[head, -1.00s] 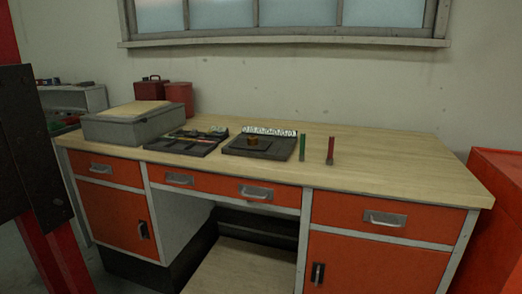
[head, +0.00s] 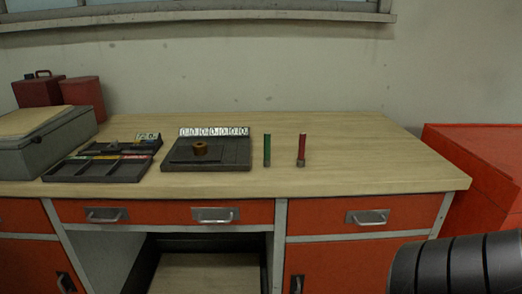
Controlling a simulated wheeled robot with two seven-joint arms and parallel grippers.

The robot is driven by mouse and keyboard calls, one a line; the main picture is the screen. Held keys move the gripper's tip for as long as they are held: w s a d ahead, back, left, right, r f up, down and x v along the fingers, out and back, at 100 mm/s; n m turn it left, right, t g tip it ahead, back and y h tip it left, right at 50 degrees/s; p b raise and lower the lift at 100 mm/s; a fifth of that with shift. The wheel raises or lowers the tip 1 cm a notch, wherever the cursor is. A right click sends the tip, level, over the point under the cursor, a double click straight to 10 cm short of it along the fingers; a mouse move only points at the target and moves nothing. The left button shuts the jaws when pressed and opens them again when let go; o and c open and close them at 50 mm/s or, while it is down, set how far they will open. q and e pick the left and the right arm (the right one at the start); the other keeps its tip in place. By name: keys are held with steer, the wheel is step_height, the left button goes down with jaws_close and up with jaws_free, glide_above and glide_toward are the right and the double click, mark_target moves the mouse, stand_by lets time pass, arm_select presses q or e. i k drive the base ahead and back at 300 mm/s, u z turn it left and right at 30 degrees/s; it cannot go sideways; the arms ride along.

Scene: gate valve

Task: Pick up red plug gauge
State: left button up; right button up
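The red plug gauge (head: 301,149) stands upright on the wooden bench top (head: 345,180), right of the middle. The green plug gauge (head: 267,150) stands a little to its left, apart from it. Neither of my grippers shows in the head view. A dark ribbed part at the lower right corner looks like a piece of my own arm, and no fingers are visible on it.
Left of the gauges lie a dark plate with a brass ring (head: 200,148) and a row of number tags (head: 213,131), and a divided tray (head: 98,170). A grey box (head: 45,145) stands far left. Bench top right of the red gauge is clear. A red cabinet (head: 475,170) stands beyond the right edge.

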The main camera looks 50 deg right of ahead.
mark_target(301, 161)
steer(key=z, duration=0.55)
steer(key=i, duration=0.9)
steer(key=z, duration=0.85)
